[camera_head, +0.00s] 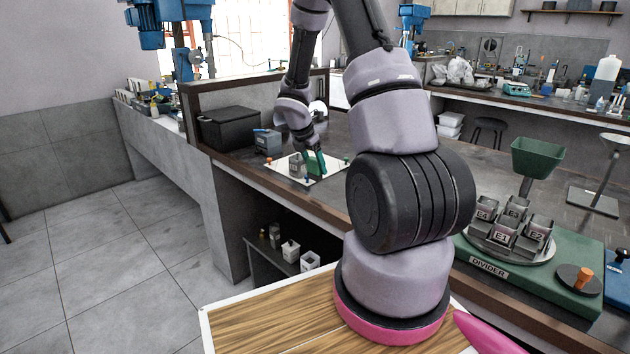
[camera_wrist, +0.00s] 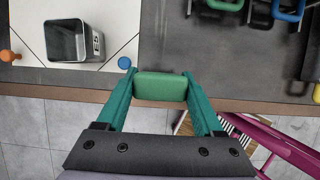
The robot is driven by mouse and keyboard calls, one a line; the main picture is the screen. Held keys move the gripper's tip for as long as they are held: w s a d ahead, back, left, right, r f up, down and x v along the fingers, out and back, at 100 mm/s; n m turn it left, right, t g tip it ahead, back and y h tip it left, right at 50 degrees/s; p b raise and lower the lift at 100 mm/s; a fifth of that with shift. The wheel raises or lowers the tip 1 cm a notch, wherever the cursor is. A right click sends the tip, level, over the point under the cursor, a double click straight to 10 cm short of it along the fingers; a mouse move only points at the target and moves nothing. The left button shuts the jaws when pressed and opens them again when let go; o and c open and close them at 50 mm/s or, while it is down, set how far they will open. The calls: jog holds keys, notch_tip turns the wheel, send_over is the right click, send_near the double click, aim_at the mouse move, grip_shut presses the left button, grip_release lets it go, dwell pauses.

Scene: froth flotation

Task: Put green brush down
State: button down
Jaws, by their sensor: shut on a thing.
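My gripper (camera_wrist: 160,76) has teal fingers shut on the green brush (camera_wrist: 160,88), whose block-like green end shows between the fingertips. The brush's lower part and bristles are hidden in the wrist view. In the head view my gripper (camera_head: 314,152) holds the green brush (camera_head: 316,165) at the white sheet (camera_head: 322,178) on the bench. I cannot tell whether the brush touches a surface. A grey square metal cup (camera_head: 297,166) stands on the sheet, left of the brush; it also shows in the wrist view (camera_wrist: 74,42), with a label on its side.
A black box (camera_head: 230,128) and a small grey-blue box (camera_head: 267,141) stand left of the sheet. Small orange (camera_wrist: 8,55) and blue (camera_wrist: 124,63) knobs sit on the sheet. A green divider (camera_head: 490,268) with labelled cups is on the right. The bench edge runs close below the brush.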

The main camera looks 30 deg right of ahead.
aim_at(313, 174)
jog(key=shift+f, duration=2.3)
jog(key=shift+f, duration=0.15)
jog(key=shift+c, duration=1.4)
grip_release()
